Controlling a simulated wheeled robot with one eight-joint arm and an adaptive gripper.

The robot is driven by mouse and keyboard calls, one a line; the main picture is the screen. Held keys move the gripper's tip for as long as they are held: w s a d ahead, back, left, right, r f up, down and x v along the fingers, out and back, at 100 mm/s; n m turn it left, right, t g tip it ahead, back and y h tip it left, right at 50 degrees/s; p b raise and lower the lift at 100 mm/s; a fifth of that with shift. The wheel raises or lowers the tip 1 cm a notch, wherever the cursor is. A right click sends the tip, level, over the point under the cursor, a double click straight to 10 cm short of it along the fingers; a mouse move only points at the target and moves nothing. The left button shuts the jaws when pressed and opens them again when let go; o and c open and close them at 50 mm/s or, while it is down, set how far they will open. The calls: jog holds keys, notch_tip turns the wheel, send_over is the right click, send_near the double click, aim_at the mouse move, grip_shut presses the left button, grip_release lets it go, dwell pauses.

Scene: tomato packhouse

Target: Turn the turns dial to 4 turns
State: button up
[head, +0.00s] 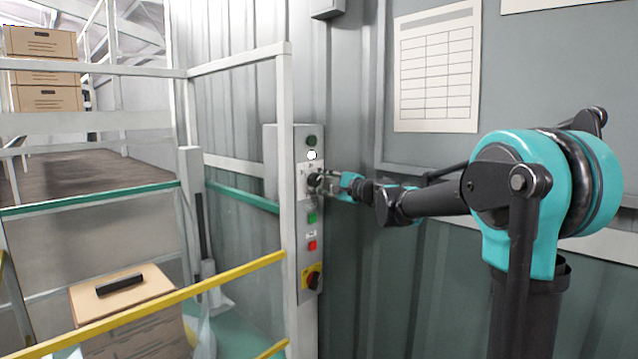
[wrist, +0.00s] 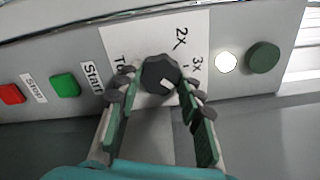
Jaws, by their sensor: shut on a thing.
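The turns dial (wrist: 160,72) is a dark faceted knob on a white label plate (wrist: 120,45) in the wrist view. It also shows in the head view (head: 313,180), on the grey control panel. The plate reads "2X" and "3X" around the knob; a partly covered word starts "Tu". A short white mark lies on the knob's face; I cannot tell for sure which number it points at. No 4 shows; part of the plate is behind my fingers. My gripper (wrist: 157,100) is shut on the dial, one finger on each side. It also shows in the head view (head: 330,183).
On the panel (wrist: 235,18) are a lit white lamp (wrist: 226,62), a dark green round one (wrist: 263,57), a green start button (wrist: 65,86) and a red stop button (wrist: 11,94). A red knob on yellow (head: 313,279) sits lower. A white railing post (head: 286,130) stands close left.

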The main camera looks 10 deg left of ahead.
jog(key=shift+m, duration=0.4)
jog(key=o, duration=1.2)
jog(key=shift+c, duration=0.2)
jog(key=v, duration=1.2)
